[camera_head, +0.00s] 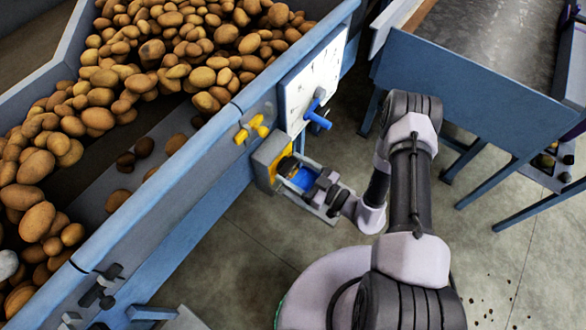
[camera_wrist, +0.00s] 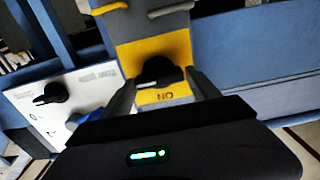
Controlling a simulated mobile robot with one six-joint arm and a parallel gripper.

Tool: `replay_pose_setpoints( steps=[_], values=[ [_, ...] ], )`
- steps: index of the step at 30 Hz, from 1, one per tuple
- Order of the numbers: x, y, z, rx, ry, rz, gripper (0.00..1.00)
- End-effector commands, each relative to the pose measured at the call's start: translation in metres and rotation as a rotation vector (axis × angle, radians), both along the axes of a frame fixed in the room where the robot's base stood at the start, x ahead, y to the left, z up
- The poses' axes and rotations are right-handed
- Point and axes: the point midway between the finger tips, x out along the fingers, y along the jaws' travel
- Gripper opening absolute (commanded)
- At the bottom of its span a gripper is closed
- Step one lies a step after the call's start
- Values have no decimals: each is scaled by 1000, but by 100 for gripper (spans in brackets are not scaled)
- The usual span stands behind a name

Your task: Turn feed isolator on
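The feed isolator appears to be the yellow and grey box (camera_head: 270,158) on the side of the blue hopper. In the wrist view it has a yellow plate (camera_wrist: 180,48), a black rotary knob (camera_wrist: 158,72) and an upside-down "ON" label (camera_wrist: 165,96). My gripper (camera_head: 287,170) is in front of this box. In the wrist view the fingers of my gripper (camera_wrist: 160,78) are apart, one on each side of the knob; contact is not clear. In the head view my gripper hides the knob.
A white panel (camera_head: 312,78) with a blue handle (camera_head: 318,115) is beside the box; the wrist view shows another black knob (camera_wrist: 52,93) on it. A yellow handle (camera_head: 252,129) is on the hopper wall. The hopper holds many potatoes. A blue conveyor frame (camera_head: 470,90) stands right.

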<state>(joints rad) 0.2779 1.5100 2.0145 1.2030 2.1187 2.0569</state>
Motion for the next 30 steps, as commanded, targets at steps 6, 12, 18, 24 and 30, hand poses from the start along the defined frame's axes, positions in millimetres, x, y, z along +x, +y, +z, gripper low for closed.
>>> replay_pose_setpoints(
  steps=[6, 12, 18, 24, 30],
  values=[
    [0, 0, 0, 0, 0, 0, 25],
    [0, 0, 0, -8, -10, 1, 23],
    [-1, 0, 0, -57, -72, 2, 23],
    [-1, 1, 0, -153, -195, 2, 23],
    [-2, 1, -1, -270, -345, 2, 23]
  ],
)
